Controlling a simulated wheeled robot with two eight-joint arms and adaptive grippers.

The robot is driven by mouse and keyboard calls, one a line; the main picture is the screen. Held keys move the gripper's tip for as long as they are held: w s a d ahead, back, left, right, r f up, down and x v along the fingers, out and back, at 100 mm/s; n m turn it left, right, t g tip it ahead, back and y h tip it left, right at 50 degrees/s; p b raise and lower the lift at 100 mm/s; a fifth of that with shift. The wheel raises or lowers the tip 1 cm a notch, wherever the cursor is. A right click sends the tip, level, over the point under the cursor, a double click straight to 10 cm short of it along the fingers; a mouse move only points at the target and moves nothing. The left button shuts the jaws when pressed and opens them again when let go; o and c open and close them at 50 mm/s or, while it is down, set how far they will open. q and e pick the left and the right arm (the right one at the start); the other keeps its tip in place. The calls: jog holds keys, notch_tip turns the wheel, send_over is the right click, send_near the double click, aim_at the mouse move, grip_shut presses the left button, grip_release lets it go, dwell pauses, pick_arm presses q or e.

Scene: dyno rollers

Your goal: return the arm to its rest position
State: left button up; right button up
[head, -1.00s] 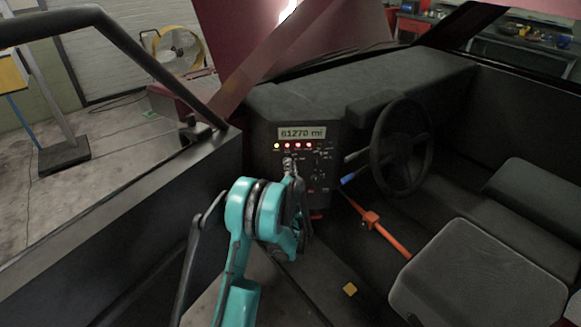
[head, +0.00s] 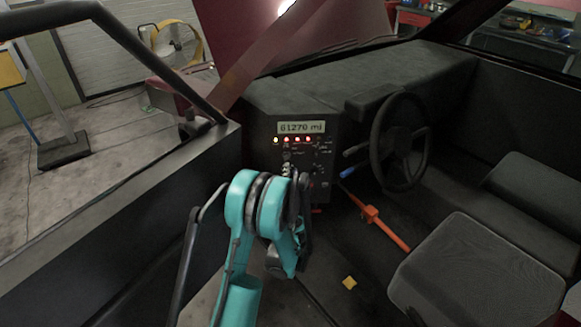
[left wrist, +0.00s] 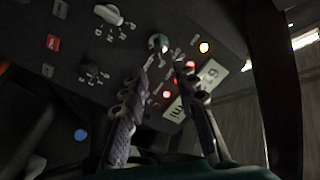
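My left arm (head: 243,235), teal and black, reaches into the vehicle cab toward the black control panel (head: 262,160). My left gripper (head: 287,172) is in front of the panel's knobs, partly hidden by its own wrist. In the left wrist view its two fingers (left wrist: 165,75) are apart with nothing between them. A round knob (left wrist: 158,42) shows just beyond the fingertips, and I cannot tell whether they are touching. My right gripper is not in view.
A mileage display (head: 301,127) and lit indicators (head: 292,139) top the panel. A steering wheel (head: 397,142), an orange lever (head: 372,215) and a grey seat (head: 470,270) are to the right. The door sill (head: 120,220) borders the arm on the left.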

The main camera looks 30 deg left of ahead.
pick_arm(q)
jog(key=shift+s+d, duration=0.15)
jog(key=shift+s, duration=0.05)
dwell(0.4)
jog(key=s+d+r+n+g+h, duration=0.2)
jog(key=s+d+r+n+g, duration=0.25)
jog(key=s+r, duration=0.5)
jog(key=s+d+f+m+g+h, duration=0.1)
jog(key=s+d+f+g+h, duration=0.1)
jog(key=s+d, duration=0.6)
jog(key=s+d+f+m+g+h, duration=0.1)
jog(key=s+d+f+h, duration=0.2)
jog(key=s+d, duration=0.6)
jog(key=s+h, duration=0.2)
jog(key=s, duration=0.3)
jog(key=shift+s+d+g+h, duration=0.25)
jog(key=shift+s+g+h, duration=0.05)
jog(key=shift+g, duration=0.05)
jog(key=shift+o, duration=0.2)
jog(key=shift+r, duration=0.1)
